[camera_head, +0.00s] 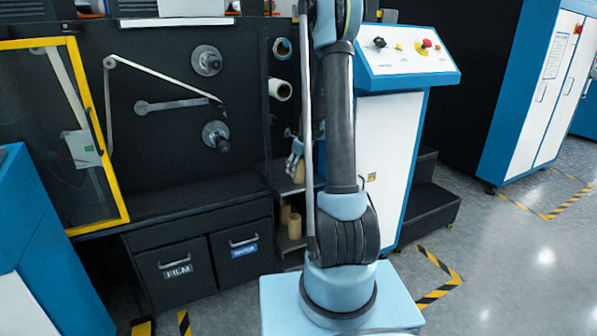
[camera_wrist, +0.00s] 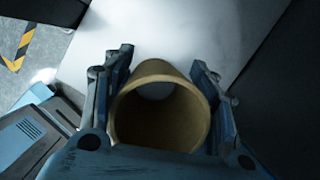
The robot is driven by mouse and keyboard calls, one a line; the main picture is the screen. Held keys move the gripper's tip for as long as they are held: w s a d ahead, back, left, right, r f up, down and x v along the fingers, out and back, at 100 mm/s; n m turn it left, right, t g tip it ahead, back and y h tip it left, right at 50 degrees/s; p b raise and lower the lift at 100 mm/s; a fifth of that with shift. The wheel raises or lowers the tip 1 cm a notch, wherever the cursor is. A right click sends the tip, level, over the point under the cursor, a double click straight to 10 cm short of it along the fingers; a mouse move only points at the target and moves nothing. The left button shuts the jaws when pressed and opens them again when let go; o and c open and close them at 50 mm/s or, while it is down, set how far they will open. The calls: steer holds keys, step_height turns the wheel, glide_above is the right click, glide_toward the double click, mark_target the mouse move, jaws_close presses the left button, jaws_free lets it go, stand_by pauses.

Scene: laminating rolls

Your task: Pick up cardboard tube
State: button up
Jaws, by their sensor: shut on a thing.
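The cardboard tube (camera_wrist: 160,72) is a short, hollow tan-brown cylinder. In the wrist view its open end faces the camera. My gripper (camera_wrist: 162,62) has a blue-black finger on each side of the tube and is shut on it. In the head view my gripper (camera_head: 295,157) is by the open shelves, partly behind my arm, and a tan piece (camera_head: 299,173) shows just below it. I cannot tell whether the tube touches a surface.
More tan tubes (camera_head: 294,226) stand on a lower shelf. White rolls (camera_head: 280,90) stick out above. Black drawers (camera_head: 205,264) are at left and a white control console (camera_head: 392,150) at right. A pale panel (camera_wrist: 190,30) lies beyond the tube. Open floor (camera_head: 505,270) is at right.

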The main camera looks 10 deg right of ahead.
steer(key=shift+r, duration=0.1)
step_height(320, 180, up, 10)
stand_by(0.5)
stand_by(0.4)
